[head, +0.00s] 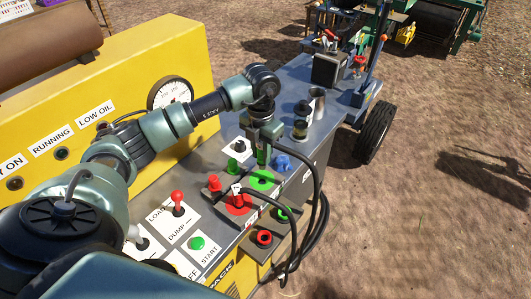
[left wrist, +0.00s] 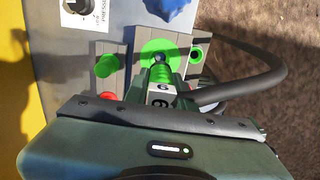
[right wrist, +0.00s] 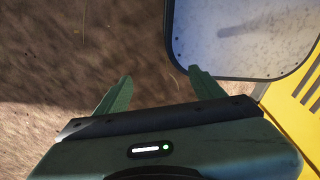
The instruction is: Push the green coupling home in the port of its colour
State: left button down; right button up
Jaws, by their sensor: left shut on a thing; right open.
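My left gripper (head: 264,143) is shut on the green coupling (head: 263,156), which hangs upright, nose down, with a black hose off its side. The green port's disc (head: 262,180) lies just below it on the console. In the left wrist view the coupling (left wrist: 160,86) lines up with the green disc (left wrist: 147,48), its nose over the disc's middle. My right gripper (right wrist: 155,88) is open and empty, over brown ground.
The red port's disc (head: 238,204) and a blue part (head: 281,163) flank the green port. A green knob (head: 232,166) and red knob (head: 214,183) stand to the left. The black hose (head: 318,180) loops down the right side. A gauge (head: 170,90) stands behind.

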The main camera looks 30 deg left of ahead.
aim_at(261, 168)
pick_arm(q)
jog(key=shift+f, duration=0.55)
jog(key=shift+f+b, duration=0.35)
jog(key=shift+b, duration=0.1)
notch_tip(261, 168, down, 2)
jog(key=shift+s+f+b, duration=0.1)
jog(key=shift+f+b, duration=0.1)
jog(key=shift+b, duration=0.65)
jog(key=shift+f, duration=0.25)
jog(key=shift+f+b, duration=0.15)
jog(key=shift+b, duration=0.15)
pick_arm(e)
jog(key=f, duration=0.1)
jog(key=s+f, duration=0.1)
jog(key=f, duration=0.1)
jog(key=shift+s+d+f, duration=0.1)
jog(key=shift+s+f, duration=0.2)
pick_arm(q)
jog(key=shift+f, duration=0.1)
pick_arm(e)
jog(key=shift+s+f, duration=0.15)
jog(key=shift+f, duration=0.1)
pick_arm(q)
jog(key=shift+f+b, duration=1)
jog(key=shift+b, duration=0.1)
pick_arm(e)
jog(key=shift+f, duration=0.9)
